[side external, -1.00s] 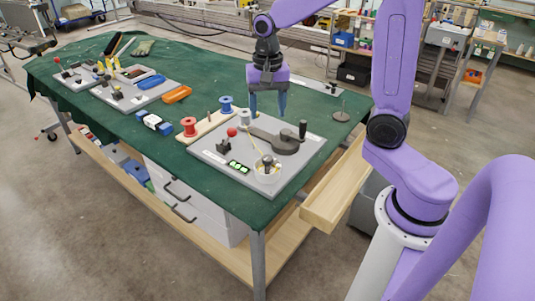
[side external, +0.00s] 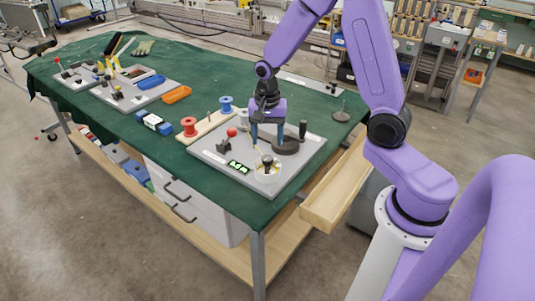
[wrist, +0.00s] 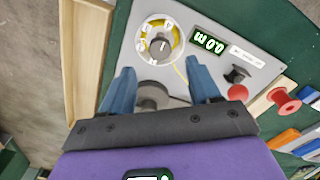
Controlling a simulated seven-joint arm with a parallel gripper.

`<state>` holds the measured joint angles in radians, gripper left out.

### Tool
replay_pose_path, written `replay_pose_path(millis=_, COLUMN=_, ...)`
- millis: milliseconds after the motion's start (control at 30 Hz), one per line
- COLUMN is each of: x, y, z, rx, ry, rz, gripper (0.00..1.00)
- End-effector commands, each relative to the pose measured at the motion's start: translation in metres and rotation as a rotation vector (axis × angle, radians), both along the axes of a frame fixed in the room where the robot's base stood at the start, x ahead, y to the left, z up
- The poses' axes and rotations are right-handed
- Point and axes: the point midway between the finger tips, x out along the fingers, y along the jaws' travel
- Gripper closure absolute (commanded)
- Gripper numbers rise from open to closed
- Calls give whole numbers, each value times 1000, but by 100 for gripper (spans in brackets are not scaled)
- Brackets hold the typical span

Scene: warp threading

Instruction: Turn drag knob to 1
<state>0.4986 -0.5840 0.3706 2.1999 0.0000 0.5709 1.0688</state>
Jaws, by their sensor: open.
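The drag knob (wrist: 160,45) is a dark grip in the middle of a round white dial with black numerals and a yellow part, on a light grey panel (wrist: 240,75). In the side external view the knob (side external: 268,162) is at the panel's near corner. I cannot tell which numeral it points to. My gripper (wrist: 160,70) is open and empty, its two blue fingers apart and pointing down at the panel. In the wrist view the dial lies just beyond the fingertips. In the side external view my gripper (side external: 268,138) is above the panel, close behind the knob.
A dark grey crank (side external: 287,146) with an upright handle (side external: 303,129) is beside my fingers. A lit display (side external: 239,167), a red-ball lever (side external: 231,132) and a red spool (side external: 189,127) are to the left. A wooden tray (side external: 335,190) runs along the right table edge.

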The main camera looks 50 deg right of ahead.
Motion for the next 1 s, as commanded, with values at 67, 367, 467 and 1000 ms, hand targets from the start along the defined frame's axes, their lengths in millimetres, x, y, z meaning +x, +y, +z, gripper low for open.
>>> replay_pose_path(millis=67, x=-1, y=-1, z=-15, rx=0, ry=6, rz=-1, gripper=38)
replay_pose_path(millis=367, x=-1, y=0, z=-53, rx=-1, ry=3, rz=0, gripper=38)
replay_pose_path(millis=467, x=-1, y=0, z=-60, rx=0, ry=2, rz=0, gripper=38)
replay_pose_path(millis=1000, x=0, y=0, z=-66, rx=0, ry=0, rz=0, gripper=74)
